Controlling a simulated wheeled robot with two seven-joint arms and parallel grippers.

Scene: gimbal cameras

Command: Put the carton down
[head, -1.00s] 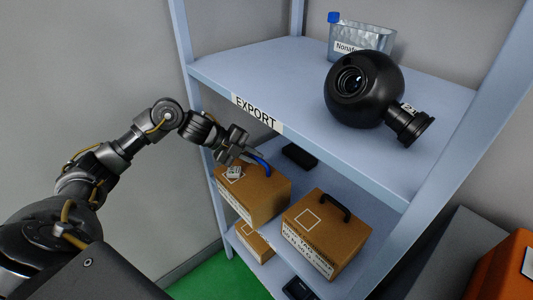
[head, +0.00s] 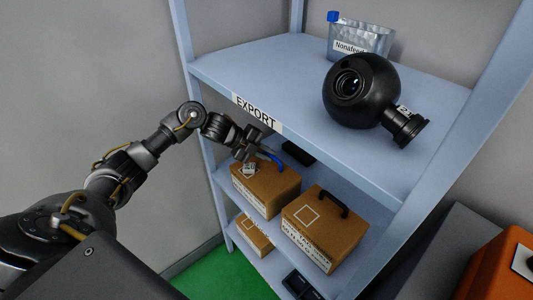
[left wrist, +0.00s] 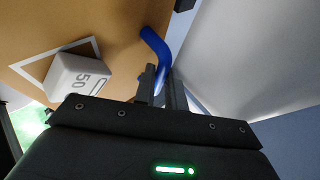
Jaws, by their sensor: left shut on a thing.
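The brown carton with a blue handle (head: 268,192) is at the middle shelf level, left of another carton. Whether its underside touches the shelf board is hidden. My left gripper (head: 254,156) is above it, shut on the blue handle. In the left wrist view the dark fingers (left wrist: 163,88) close around the end of the blue handle (left wrist: 154,44), over the carton's brown top (left wrist: 110,25). A small white block marked 50 (left wrist: 76,76) is on the carton top. My right gripper is not in view.
A second carton with a black handle (head: 318,235) stands close on the right. Another carton (head: 254,236) is on the lower shelf. The upper shelf, labelled EXPORT (head: 256,112), overhangs and holds a black sphere device (head: 360,92) and a clear container (head: 358,38). A black item (head: 298,153) lies behind.

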